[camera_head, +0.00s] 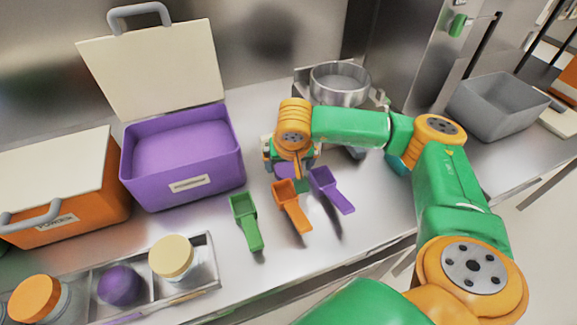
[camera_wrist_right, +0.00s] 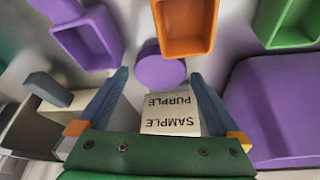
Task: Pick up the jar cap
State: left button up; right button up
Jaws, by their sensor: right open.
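The jar cap is a purple disc (camera_wrist_right: 160,66) in the right wrist view, lying near the orange scoop. In the head view it shows as a partly hidden purple patch (camera_head: 284,170) under my right gripper. My right gripper (camera_wrist_right: 158,76) is open, with its two blue-grey fingers pointing towards the cap and one on each side of it in the picture. I cannot tell whether they touch it. A pale block labelled "SAMPLE PURPLE" (camera_wrist_right: 170,113) shows between the fingers. In the head view my right gripper (camera_head: 288,162) reaches down above the counter. My left gripper is out of view.
Orange (camera_head: 291,205), purple (camera_head: 331,190) and green (camera_head: 246,222) scoops lie close by. An open purple bin (camera_head: 190,186) and an orange bin (camera_head: 72,210) stand left. A tray (camera_head: 209,258) holds jars in front. A metal bowl (camera_head: 340,84) stands behind.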

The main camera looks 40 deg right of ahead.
jog(key=shift+w+d+f, duration=0.15)
jog(key=shift+w+f, duration=0.1)
jog(key=shift+f, duration=0.4)
jog(key=c, duration=1.1)
